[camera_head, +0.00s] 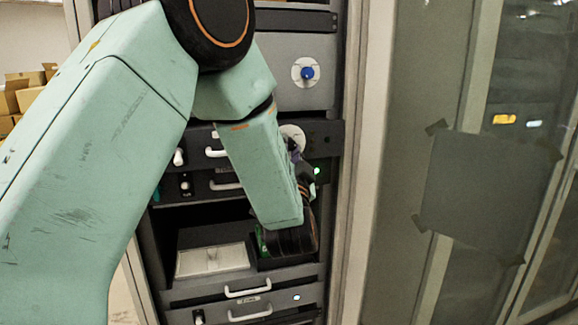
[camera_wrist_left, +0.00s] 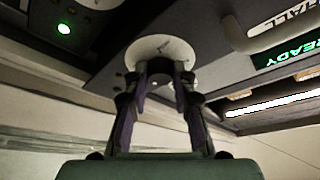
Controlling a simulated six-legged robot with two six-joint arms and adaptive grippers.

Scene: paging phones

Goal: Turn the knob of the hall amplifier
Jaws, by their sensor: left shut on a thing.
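The hall amplifier (camera_head: 330,134) is a dark panel in the rack, partly covered by my left arm in the head view. In the left wrist view, its front (camera_wrist_left: 212,52) appears upside down, with a "HALL" label (camera_wrist_left: 280,18) and a green "READY" display (camera_wrist_left: 293,54). Its knob sits before a round white dial (camera_wrist_left: 160,45), whose edge also shows in the head view (camera_head: 293,131). My left gripper (camera_wrist_left: 161,68) is shut at the dial's centre, on the knob, which its fingers mostly hide. My right gripper is not in view.
A blue knob (camera_head: 307,73) on a white disc is on the grey unit above. White handles (camera_head: 247,290) stick out from the lower units. A green light (camera_head: 317,170) glows beside my wrist. A glass-fronted cabinet (camera_head: 400,120) stands at the right, cardboard boxes (camera_head: 28,95) at far left.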

